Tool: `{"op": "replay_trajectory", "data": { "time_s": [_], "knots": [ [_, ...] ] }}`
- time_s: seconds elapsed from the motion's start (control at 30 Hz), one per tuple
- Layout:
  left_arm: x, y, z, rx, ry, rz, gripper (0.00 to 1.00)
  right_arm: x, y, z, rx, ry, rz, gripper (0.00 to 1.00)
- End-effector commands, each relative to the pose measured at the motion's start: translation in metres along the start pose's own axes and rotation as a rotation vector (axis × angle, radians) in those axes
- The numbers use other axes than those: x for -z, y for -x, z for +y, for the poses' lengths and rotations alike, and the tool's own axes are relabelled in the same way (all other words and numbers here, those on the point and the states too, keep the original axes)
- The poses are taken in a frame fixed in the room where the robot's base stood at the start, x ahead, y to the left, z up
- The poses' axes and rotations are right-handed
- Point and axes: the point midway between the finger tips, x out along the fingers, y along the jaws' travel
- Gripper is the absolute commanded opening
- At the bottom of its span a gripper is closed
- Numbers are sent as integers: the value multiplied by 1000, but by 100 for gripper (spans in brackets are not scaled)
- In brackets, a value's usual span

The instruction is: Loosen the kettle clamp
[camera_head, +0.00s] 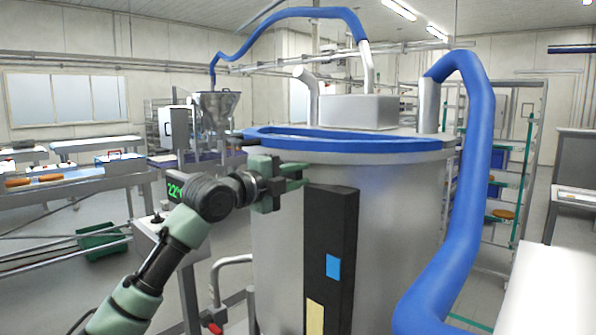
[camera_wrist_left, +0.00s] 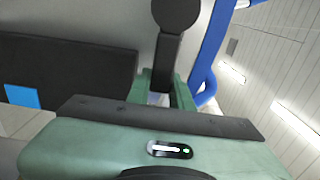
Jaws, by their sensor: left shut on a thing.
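The kettle (camera_head: 400,215) is a large steel vessel with a blue ring (camera_head: 350,146) around its top. My left gripper (camera_head: 296,178) is at the kettle's upper left side, just below the ring. In the left wrist view, its green fingers (camera_wrist_left: 168,88) are shut on the dark clamp handle (camera_wrist_left: 167,55), which has a round knob at its end. In the head view I cannot make out the clamp clearly at the gripper. My right gripper is not in view.
A black panel (camera_head: 343,240) with blue and yellow labels stands on the kettle's front, close to my gripper. A thick blue hose (camera_head: 468,190) curves down at the right. A steel hopper (camera_head: 217,108) and conveyors (camera_head: 70,184) are to the left.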

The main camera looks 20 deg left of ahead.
Motion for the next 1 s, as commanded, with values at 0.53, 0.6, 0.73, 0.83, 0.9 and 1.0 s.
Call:
{"op": "replay_trajectory", "data": {
  "time_s": [0.53,0.6,0.73,0.83,0.9,1.0],
  "knots": [
    [1,-1,5,-7,-23,2,0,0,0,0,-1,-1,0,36],
    [1,-1,5,-7,-23,2,41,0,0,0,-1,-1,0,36],
    [1,-1,4,-5,-22,1,44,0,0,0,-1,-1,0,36],
    [0,0,4,-3,-21,1,44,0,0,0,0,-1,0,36],
    [0,0,3,-3,-21,1,44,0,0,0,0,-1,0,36],
    [-1,5,4,-2,-22,-1,44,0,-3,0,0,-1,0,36]
  ]
}}
